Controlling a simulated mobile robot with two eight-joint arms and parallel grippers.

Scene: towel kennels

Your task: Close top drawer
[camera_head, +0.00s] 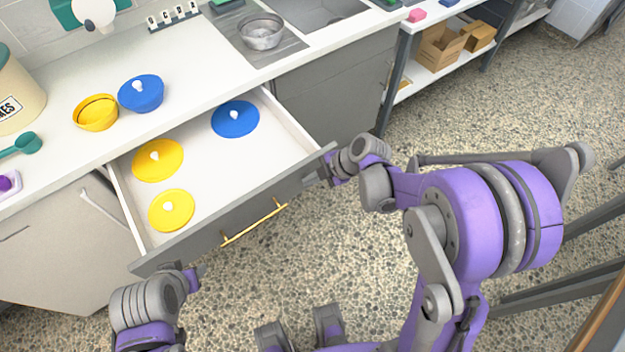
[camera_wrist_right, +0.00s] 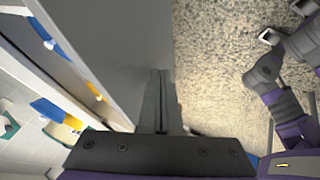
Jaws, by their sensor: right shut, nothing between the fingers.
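The top drawer (camera_head: 222,165) is pulled out from under the white counter. Its grey front (camera_head: 190,245) carries a gold bar handle (camera_head: 254,222). Inside lie a blue lid (camera_head: 235,119) and two yellow lids (camera_head: 158,160) (camera_head: 171,211). My right gripper (camera_head: 316,178) is shut and empty at the right end of the drawer front; contact is unclear. In the right wrist view its closed fingers (camera_wrist_right: 161,100) lie beside the grey front panel (camera_wrist_right: 105,45). My left gripper (camera_head: 196,274) is by the front's left end; its jaws are too small to read.
On the counter (camera_head: 200,75) stand a yellow bowl (camera_head: 96,115), a blue lidded bowl (camera_head: 141,94), a cookie jar (camera_head: 18,95) and a metal pot (camera_head: 261,32). Open speckled floor (camera_head: 285,275) lies before the drawer. A shelf with cardboard boxes (camera_head: 440,48) stands at the upper right.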

